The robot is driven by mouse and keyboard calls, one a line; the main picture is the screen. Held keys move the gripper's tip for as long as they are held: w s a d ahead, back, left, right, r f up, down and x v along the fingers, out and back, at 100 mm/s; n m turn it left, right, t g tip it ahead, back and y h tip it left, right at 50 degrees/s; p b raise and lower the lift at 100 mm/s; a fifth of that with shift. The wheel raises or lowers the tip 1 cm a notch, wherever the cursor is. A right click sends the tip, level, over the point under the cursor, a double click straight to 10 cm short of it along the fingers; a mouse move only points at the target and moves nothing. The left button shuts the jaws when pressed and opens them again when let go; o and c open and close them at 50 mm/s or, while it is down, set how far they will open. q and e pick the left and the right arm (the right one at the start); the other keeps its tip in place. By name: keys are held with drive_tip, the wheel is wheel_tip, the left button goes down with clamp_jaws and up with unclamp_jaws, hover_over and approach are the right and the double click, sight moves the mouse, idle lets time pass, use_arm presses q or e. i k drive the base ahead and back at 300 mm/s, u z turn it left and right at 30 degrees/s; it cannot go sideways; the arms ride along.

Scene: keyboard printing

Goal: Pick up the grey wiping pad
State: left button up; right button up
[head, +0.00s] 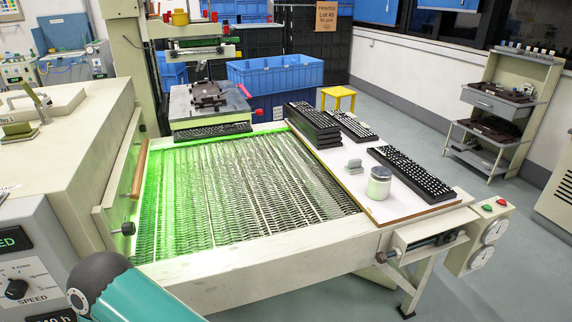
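A small grey wiping pad (354,165) sits on the white board (395,204) to the right of the metal mesh belt. Neither my left nor my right gripper shows in the head view. Only a teal and dark grey part, likely a link of my arm, shows at the bottom left, well away from the pad.
On the board, stacked black keyboards (313,125) stand behind the pad, another keyboard (352,126) lies beside them, and more keyboards (411,174) lie to the right. The mesh belt (240,185) is bare, with one keyboard (212,130) at its far end. The board's front left is clear.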

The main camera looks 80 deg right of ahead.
sight(355, 166)
drive_tip(key=z, duration=0.1)
drive_tip(key=i, duration=0.25)
drive_tip(key=z, duration=2.5)
drive_tip(key=i, duration=0.2)
drive_tip(key=z, duration=1.3)
drive_tip(key=k, duration=0.4)
drive_tip(key=z, duration=0.55)
drive_tip(key=i, duration=1.25)
drive_tip(key=u, duration=0.3)
